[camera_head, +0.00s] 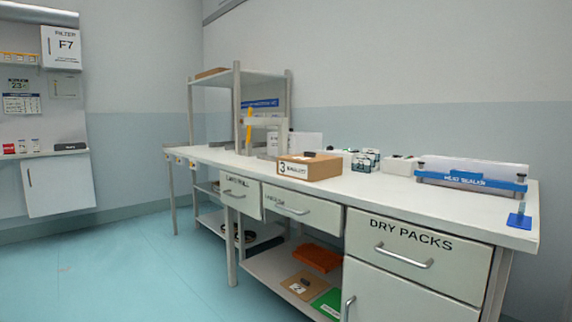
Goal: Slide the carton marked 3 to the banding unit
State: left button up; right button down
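The carton marked 3 (318,169) is a brown cardboard box with a white label on its front. It sits on the long white bench (392,193), above the drawers and near the front edge. Beyond it to the left stands a pale unit with an upright and a yellow part (249,125), under a blue sign (260,104) too small to read surely. This may be the banding unit, but I cannot tell for certain. The carton partly hides the bench behind it. Neither of my grippers is in view.
A heat sealer (471,182) with a blue front stands at the bench's right end. Small jars (366,160) and white boxes stand between it and the carton. A shelf frame (238,108) rises at the left. Open floor (130,270) lies at the left front.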

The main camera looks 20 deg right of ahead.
aim_at(311, 173)
jog(key=u, duration=0.2)
jog(key=i, duration=0.8)
jog(key=z, duration=0.75)
jog(key=i, duration=0.65)
jog(key=z, duration=0.75)
